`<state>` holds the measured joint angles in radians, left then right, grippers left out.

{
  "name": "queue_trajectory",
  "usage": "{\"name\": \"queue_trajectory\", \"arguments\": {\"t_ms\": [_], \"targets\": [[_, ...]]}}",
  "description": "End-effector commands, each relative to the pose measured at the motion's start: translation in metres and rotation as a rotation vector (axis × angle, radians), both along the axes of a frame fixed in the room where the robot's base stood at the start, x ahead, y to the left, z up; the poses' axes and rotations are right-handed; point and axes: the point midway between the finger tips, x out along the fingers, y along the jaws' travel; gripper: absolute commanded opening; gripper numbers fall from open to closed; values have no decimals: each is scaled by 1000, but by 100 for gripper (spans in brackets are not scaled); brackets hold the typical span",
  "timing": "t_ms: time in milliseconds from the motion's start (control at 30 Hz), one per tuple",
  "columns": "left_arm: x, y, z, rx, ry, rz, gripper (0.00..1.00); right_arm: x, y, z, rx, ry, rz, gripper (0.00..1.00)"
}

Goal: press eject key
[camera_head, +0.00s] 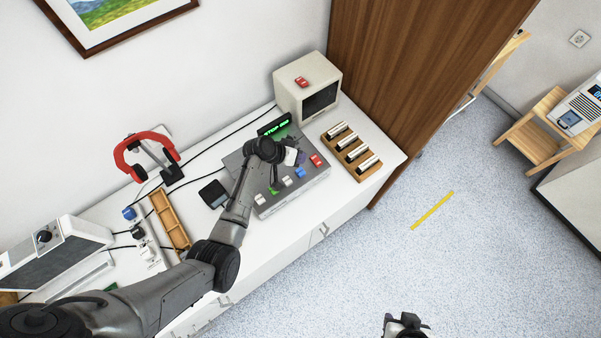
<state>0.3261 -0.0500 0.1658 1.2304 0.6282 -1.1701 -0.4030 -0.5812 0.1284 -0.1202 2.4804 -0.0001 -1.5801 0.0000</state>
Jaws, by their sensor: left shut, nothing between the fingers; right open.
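A grey key console (312,177) stands on the white counter. A small screen with green lettering (276,127) is at its back. Its front row shows a white key (260,199), a green key (274,189), another white key (287,182), a blue key (300,173) and a red key (316,160). Key labels are too small to read, so I cannot tell which is the eject key. My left gripper (288,158) is shut and empty above the console, and its arm hides part of it. I cannot tell whether it touches a key. My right gripper (406,324) is open over the floor at the bottom edge.
A beige monitor (302,92) with a red item on top stands behind the console. A wooden rack (352,152) lies right of it. A black pad (213,194), a wooden tray (169,219) and a red headset (141,143) are to the left.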

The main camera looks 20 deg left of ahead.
Motion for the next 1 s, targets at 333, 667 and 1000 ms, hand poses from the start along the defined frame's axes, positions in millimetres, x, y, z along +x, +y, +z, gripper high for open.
{"name": "queue_trajectory", "arguments": {"t_ms": [333, 667, 1000], "targets": [[0, 0, -48, 0, 0, 0, 0, 1, 2, -45, 6, 0, -4, 43], [0, 0, -60, 0, -1, -1, 0, 1, 3, -53, 12, 0, -9, 43], [0, 0, -59, -1, 0, -1, 0, 1, 3, -53, 11, -1, -7, 43]]}}
